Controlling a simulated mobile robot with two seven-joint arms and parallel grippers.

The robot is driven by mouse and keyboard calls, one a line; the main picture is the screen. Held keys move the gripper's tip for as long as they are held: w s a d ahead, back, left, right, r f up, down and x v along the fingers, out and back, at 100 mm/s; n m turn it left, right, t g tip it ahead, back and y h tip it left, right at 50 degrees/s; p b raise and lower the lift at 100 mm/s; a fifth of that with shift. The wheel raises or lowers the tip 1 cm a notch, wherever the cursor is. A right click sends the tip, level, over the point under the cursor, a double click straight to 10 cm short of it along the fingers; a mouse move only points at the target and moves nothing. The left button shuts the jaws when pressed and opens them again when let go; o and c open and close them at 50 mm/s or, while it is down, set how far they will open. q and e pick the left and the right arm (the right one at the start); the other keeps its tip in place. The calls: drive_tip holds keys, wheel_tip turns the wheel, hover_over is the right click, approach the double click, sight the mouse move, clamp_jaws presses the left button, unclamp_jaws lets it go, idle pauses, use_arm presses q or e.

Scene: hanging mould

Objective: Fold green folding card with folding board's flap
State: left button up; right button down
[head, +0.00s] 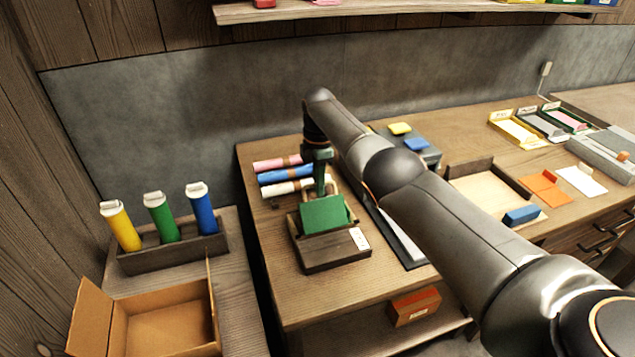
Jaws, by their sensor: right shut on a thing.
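The folding board (332,257) is a dark brown wooden board with a small white label, near the middle of the wooden table. The green folding card (325,214) lies on it, its visible part tilted up against the raised flap. The flap is mostly hidden behind the card. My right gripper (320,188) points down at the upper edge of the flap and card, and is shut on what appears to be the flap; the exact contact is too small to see. My left gripper is not in view.
Pink, blue and white rolls (287,177) lie just behind the board. On the left are a rack (140,262) of yellow, green and blue tubes and an open cardboard box (165,325). A wooden tray (482,193) and orange and white cards stand right. My right arm crosses the table.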

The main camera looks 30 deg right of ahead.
drive_tip(key=shift+s+f, duration=0.15)
drive_tip(key=c, duration=0.9)
unclamp_jaws()
drive_tip(key=shift+f, duration=0.1)
drive_tip(key=shift+s, duration=0.1)
drive_tip(key=r, duration=1.3)
drive_tip(key=shift+w+r+p, duration=0.1)
drive_tip(key=shift+w+p, duration=0.2)
